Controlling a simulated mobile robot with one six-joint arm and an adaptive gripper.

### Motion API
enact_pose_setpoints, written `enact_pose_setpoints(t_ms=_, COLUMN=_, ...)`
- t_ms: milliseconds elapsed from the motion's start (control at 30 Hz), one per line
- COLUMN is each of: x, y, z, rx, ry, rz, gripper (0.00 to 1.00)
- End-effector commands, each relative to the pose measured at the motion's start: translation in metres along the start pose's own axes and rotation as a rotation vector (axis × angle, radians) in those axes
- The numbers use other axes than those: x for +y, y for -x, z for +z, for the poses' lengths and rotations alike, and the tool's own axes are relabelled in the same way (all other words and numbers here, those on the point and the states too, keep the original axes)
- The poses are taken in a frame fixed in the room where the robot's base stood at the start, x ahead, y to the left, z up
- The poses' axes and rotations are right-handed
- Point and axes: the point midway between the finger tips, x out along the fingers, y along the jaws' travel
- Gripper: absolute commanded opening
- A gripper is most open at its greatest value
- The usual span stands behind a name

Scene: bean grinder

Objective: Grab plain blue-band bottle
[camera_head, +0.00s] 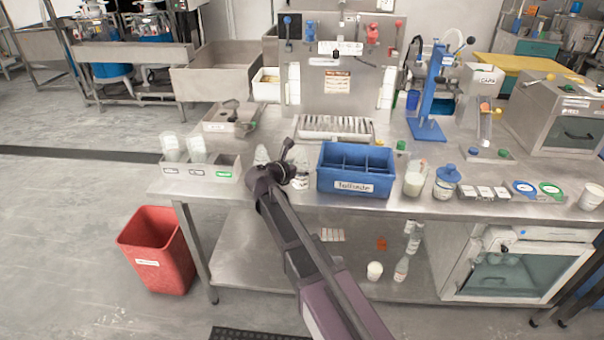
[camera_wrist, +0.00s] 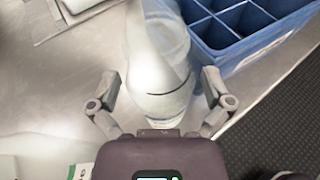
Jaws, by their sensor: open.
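In the wrist view a translucent whitish bottle (camera_wrist: 158,70) stands in front of my gripper (camera_wrist: 160,86). A thin dark line runs around it low down; I cannot tell whether this is a blue band. My fingers are open, one on each side of the bottle, and I see no clear contact. A bluish see-through shape overlaps its upper part. In the head view my gripper (camera_head: 287,165) is over the bench's front edge, left of the blue bin. Pale bottles show beside it, one on the left (camera_head: 261,155) and one on the right (camera_head: 301,180), both partly hidden.
The blue divided bin (camera_head: 356,187) stands close on the right; its corner also shows in the wrist view (camera_wrist: 222,50). A grey tray with clear cups (camera_head: 200,170) is on the left. Bottles and a cup (camera_head: 374,271) stand on the lower shelf. A red bin (camera_head: 158,255) is on the floor.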

Motion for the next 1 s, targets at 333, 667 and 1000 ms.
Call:
enact_pose_setpoints(t_ms=333, x=0.0, y=0.0001, z=0.0, rx=0.0, ry=0.0, rz=0.0, gripper=0.48)
enact_pose_setpoints(t_ms=667, x=-0.0001, y=0.0, z=0.0, rx=0.0, ry=0.0, rz=0.0, gripper=0.47)
enact_pose_setpoints(t_ms=1000, x=-0.0002, y=0.0027, z=0.0093, rx=0.0, ry=0.0, rz=-0.001, gripper=0.47)
